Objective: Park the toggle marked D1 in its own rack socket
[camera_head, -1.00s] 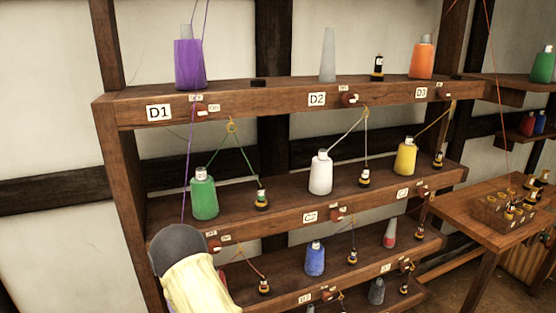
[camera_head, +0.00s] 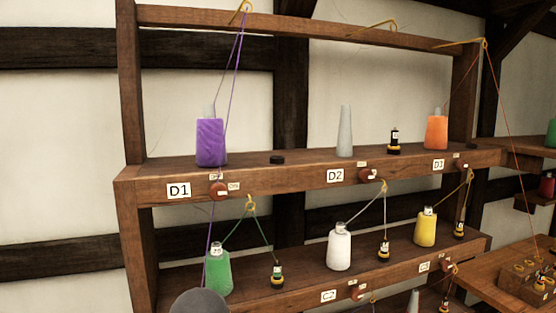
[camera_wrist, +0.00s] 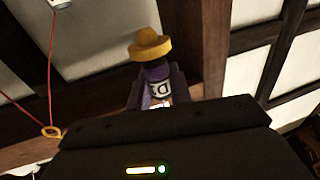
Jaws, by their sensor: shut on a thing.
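My gripper (camera_wrist: 156,92) is shut on the D1 toggle (camera_wrist: 157,72), which has a yellow flange, a purple band and a white label that reads partly as D. In the head view the gripper and toggle are hidden; only a grey part of my arm shows at the bottom. The purple cone (camera_head: 211,143) stands on the top shelf above the D1 plate (camera_head: 179,191). Its purple thread runs up to a yellow hook (camera_head: 245,6) and down past the shelf front. A black, empty socket (camera_head: 277,160) lies on the shelf right of the cone.
The D2 toggle (camera_head: 394,142) stands beside a bare grey cone (camera_head: 344,132). An orange cone (camera_head: 437,131) and its thread are at the right. Green (camera_head: 218,270), white (camera_head: 339,249) and yellow (camera_head: 426,228) cones with threads fill the shelf below. Red thread shows in the wrist view (camera_wrist: 49,90).

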